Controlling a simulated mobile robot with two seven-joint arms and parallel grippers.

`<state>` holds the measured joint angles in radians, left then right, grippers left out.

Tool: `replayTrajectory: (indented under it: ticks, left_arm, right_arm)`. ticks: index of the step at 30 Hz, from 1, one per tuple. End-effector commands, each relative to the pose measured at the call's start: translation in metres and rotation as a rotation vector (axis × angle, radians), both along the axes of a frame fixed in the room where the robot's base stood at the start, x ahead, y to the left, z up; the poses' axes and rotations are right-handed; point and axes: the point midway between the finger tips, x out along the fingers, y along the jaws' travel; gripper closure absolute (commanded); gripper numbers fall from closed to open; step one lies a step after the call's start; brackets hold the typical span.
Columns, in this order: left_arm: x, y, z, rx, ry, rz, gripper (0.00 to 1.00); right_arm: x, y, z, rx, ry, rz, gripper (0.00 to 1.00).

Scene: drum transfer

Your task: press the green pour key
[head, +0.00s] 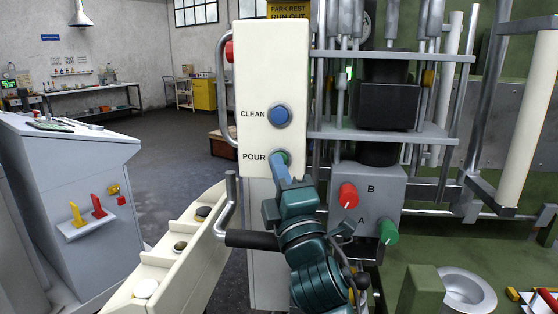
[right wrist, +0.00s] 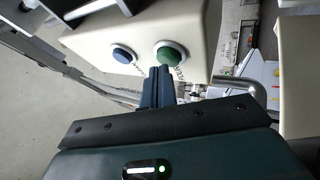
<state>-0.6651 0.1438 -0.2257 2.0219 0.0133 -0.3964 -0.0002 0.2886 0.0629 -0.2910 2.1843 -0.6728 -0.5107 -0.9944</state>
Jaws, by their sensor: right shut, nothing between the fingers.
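The green pour key (head: 283,155) sits low on the cream panel (head: 265,60), beside the label POUR. My right gripper (head: 279,166) is shut and empty. Its blue fingertips are in front of the pour key and hide its lower part. In the right wrist view the fingertips (right wrist: 159,73) are close by the green key; I cannot tell whether they touch it. My left gripper is not in view.
A metal lever with a black grip (head: 251,240) is left of my right wrist. A grey box with a red knob (head: 348,195) and a green knob (head: 388,231) is to the right. A grey console (head: 75,165) stands left.

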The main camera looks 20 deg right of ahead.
Motion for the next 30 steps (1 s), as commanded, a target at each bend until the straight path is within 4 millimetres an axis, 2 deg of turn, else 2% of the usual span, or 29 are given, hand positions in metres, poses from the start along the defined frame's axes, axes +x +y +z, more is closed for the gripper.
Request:
replayTrajectory:
  ticks: [18, 30]
  left_arm:
    - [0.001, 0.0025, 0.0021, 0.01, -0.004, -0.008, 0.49]
    - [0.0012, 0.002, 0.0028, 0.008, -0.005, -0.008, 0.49]
  right_arm:
    - [0.0067, -0.0035, 0.0004, -0.001, -0.001, 0.0, 1.0]
    - [0.0043, -0.0024, 0.0001, 0.0, 0.0, 0.0, 1.0]
